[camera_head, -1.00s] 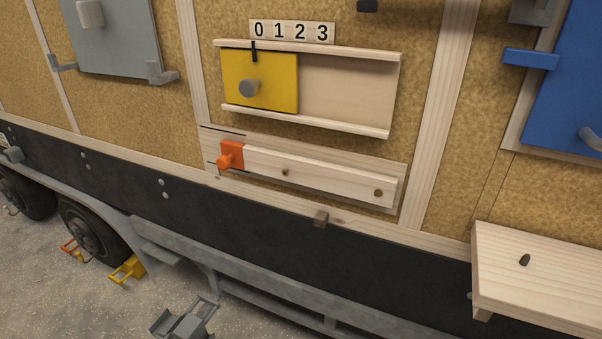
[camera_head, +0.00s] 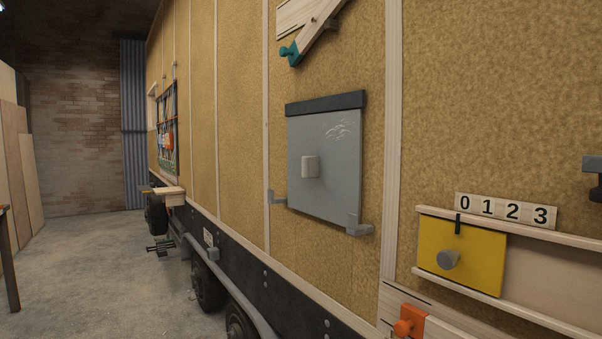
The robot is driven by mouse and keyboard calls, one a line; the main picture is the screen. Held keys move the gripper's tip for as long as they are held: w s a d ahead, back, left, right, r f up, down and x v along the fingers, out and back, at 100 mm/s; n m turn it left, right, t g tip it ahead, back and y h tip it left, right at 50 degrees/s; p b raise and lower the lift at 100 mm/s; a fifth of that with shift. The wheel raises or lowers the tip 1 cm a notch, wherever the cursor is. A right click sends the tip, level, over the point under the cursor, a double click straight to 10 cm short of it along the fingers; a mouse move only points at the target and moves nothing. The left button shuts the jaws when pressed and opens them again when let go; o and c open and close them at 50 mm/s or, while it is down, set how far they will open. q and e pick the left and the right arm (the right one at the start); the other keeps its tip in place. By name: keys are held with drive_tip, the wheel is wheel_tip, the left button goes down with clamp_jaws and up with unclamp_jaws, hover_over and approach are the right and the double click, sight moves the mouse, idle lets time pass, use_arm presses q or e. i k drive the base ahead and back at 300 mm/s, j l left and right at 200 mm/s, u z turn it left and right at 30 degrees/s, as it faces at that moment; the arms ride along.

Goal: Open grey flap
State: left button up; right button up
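The grey flap (camera_head: 335,186) is a flat grey panel on the trailer's side wall, right of the picture's middle in the head view. It hangs flat against the wall under a dark grey strip (camera_head: 327,102) along its top edge. A pale block-shaped knob (camera_head: 310,167) sticks out left of its middle. Neither of my grippers shows in the head view.
A yellow sliding panel (camera_head: 478,262) with a grey knob is at the lower right, below a number strip (camera_head: 502,210). An orange latch (camera_head: 408,321) sits below it. A teal-ended wooden bar (camera_head: 312,38) is above the flap. The concrete floor (camera_head: 110,265) at left is mostly clear.

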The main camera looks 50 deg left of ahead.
sight(325, 149)
drive_tip(key=u, duration=1.3)
